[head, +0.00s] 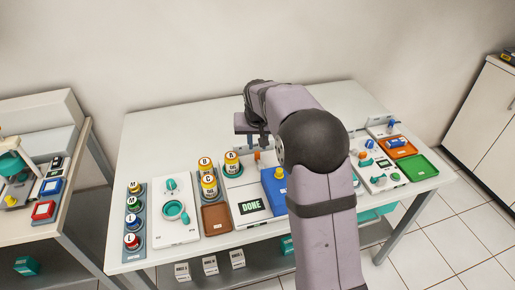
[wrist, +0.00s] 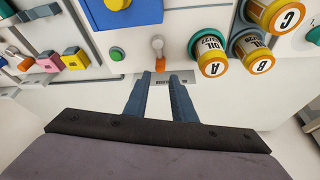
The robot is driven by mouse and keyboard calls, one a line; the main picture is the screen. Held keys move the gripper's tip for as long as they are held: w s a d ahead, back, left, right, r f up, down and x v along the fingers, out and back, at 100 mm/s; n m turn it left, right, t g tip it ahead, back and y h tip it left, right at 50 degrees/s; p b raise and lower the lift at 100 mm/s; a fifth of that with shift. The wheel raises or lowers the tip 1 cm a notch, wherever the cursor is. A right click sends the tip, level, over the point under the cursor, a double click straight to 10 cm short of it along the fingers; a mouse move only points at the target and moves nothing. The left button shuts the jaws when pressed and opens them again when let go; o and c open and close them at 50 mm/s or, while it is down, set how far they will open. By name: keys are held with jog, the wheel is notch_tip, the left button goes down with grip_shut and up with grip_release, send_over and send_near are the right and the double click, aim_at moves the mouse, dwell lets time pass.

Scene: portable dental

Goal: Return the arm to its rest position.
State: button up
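My arm (head: 325,225) rises from the bottom of the head view, bends at a dark joint and reaches back over the white table. My gripper (wrist: 160,78) shows in the wrist view with two blue fingers apart and nothing between them. In the head view, my gripper (head: 245,127) is partly seen above the back middle of the table, with the fingertips unclear. In the wrist view, the fingertips are near the edge of a white panel, close to an orange-tipped lever (wrist: 157,45).
Yellow-topped canisters (head: 208,183) stand beside a device whose screen (head: 251,207) reads DONE. A blue box (head: 273,187) is partly behind my arm. Orange (head: 400,147) and green (head: 418,167) trays lie at right. The table's back strip (head: 175,130) is clear.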

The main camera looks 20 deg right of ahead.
jog(key=shift+s+r, duration=0.2)
jog(key=shift+r, duration=0.2)
jog(key=s+a+n+g+y+p, duration=0.15)
jog(key=s+p, duration=0.25)
jog(key=s, duration=1.3)
jog(key=s+a+n+g+p, duration=0.2)
jog(key=s+a+g+p, duration=0.1)
jog(key=s, duration=1.4)
notch_tip(320, 180, down, 34)
jog(key=b, duration=3.3)
jog(key=shift+w+f+b, duration=0.2)
jog(key=shift+b, duration=0.15)
jog(key=shift+a+r+m, duration=0.1)
jog(key=shift+m, duration=0.15)
